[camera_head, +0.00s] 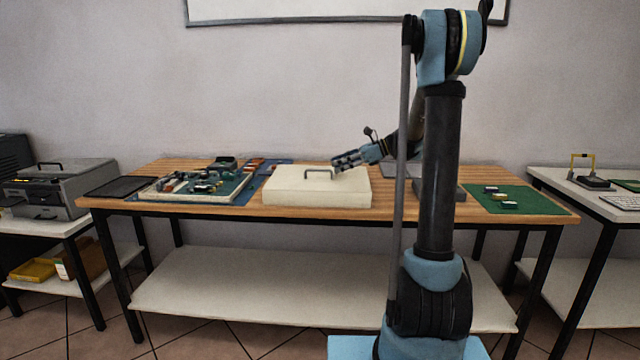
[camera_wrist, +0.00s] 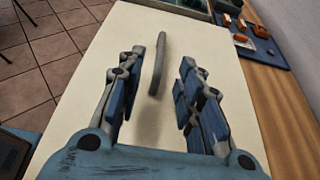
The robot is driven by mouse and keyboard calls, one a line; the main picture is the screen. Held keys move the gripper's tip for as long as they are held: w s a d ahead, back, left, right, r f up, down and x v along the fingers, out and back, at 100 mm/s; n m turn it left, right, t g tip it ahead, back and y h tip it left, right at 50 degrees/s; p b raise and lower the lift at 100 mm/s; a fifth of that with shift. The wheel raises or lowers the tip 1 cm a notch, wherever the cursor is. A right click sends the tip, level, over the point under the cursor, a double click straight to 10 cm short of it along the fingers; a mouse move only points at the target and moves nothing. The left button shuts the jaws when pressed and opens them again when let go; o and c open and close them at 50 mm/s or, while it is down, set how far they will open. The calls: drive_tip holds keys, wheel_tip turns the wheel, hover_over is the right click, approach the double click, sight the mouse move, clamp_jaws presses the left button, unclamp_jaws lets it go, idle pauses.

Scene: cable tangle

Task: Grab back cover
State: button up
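The back cover (camera_head: 290,190) is a cream, box-like panel with a dark handle (camera_head: 318,171) on its top. It lies flat on the wooden table. In the wrist view the cover (camera_wrist: 150,145) fills the middle, and its grey handle (camera_wrist: 158,62) stands up between the fingers. My gripper (camera_head: 336,162) is just to the right of the handle in the head view. In the wrist view my gripper (camera_wrist: 157,82) is open, with blue finger pads on either side of the handle and a gap to each. I cannot tell how far above the cover the fingertips are.
A circuit board tray (camera_head: 200,187) with parts sits left of the cover, with a blue mat (camera_head: 262,175) behind it. A green mat (camera_head: 530,203) with small parts is on the right. A dark flat tray (camera_head: 115,187) lies at the far left. A lower shelf (camera_head: 270,300) spans below.

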sight(319, 179)
drive_tip(key=shift+x, duration=3.6)
drive_tip(key=shift+c, duration=0.5)
clamp_jaws()
